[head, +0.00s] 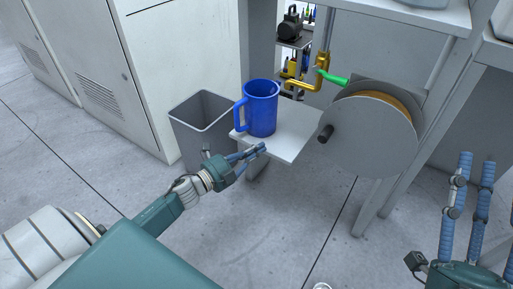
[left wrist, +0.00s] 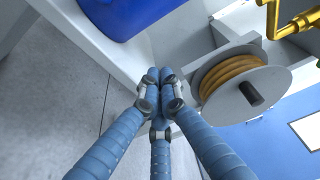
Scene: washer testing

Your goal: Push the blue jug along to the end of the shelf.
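The blue jug (head: 262,108) stands upright on a small white shelf (head: 292,143), with its handle on the left side. The lower part of the jug shows at the top of the left wrist view (left wrist: 125,14). My left gripper (head: 262,148) is at the shelf's front edge, just in front of and below the jug. In the left wrist view its blue fingers (left wrist: 160,74) come together at the tips with nothing between them. I see no contact with the jug. My right gripper (head: 478,160) is at the lower right, its fingers spread and empty, far from the jug.
A grey open bin (head: 203,112) stands left of the shelf. White cabinets (head: 150,75) stand behind left.

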